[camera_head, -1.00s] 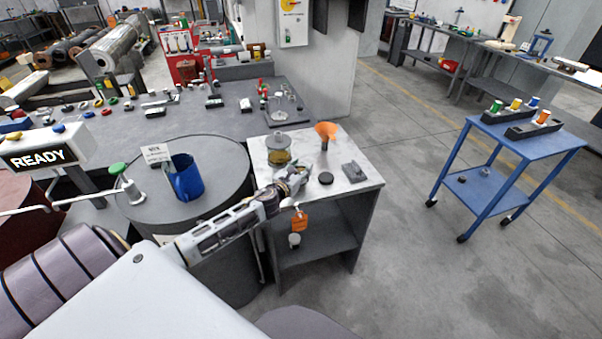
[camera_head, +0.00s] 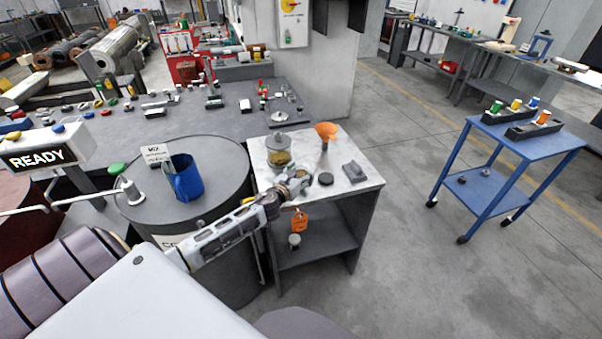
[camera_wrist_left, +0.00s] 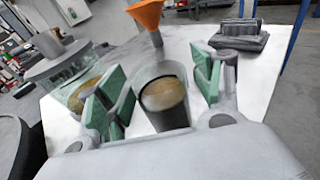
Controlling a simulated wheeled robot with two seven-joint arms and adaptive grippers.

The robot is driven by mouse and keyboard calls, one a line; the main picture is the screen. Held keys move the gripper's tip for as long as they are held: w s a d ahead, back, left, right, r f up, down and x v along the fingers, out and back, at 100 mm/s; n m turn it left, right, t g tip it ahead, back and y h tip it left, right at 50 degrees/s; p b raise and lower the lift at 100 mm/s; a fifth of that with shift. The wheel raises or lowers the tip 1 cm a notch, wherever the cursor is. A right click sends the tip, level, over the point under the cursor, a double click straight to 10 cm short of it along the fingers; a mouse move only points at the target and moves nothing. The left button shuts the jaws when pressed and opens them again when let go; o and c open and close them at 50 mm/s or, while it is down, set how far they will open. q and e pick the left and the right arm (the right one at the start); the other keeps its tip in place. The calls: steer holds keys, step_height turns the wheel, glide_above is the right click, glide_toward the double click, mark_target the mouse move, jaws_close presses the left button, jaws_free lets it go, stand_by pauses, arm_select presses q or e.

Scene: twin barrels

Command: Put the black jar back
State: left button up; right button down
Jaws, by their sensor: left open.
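A small black round thing (camera_head: 326,179), apparently the black jar, stands on the pale-topped side table (camera_head: 352,190). In the left wrist view the dark jar (camera_wrist_left: 165,108) shows upright with a brownish top, in the gap between two green finger pads. My left gripper (camera_head: 303,180) is open and close to the jar on its left in the head view. The open fingers (camera_wrist_left: 162,85) show on either side of it in the wrist view. I cannot tell whether they touch it. My right gripper is not in view.
A glass jar with yellowish contents (camera_head: 279,158), an orange funnel (camera_head: 326,131) and a dark grey block (camera_head: 354,171) stand on the same table. A blue jug (camera_head: 186,180) stands on the large grey drum (camera_head: 226,160). A blue cart (camera_head: 530,145) is farther right, past clear floor.

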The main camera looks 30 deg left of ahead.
arm_select(q)
steer(key=shift+r, duration=0.1)
steer(key=shift+s, duration=0.1)
steer(key=shift+s+d+r+b, duration=0.15)
steer(key=shift+s+r, duration=0.15)
steer(key=shift+s, duration=1.65)
steer(key=shift+s+d+r+b, duration=0.15)
steer(key=shift+s+r, duration=0.2)
steer(key=shift+s, duration=1.55)
steer(key=shift+s+d+r, duration=0.15)
steer(key=shift+s+r, duration=0.15)
steer(key=shift+s, duration=1.65)
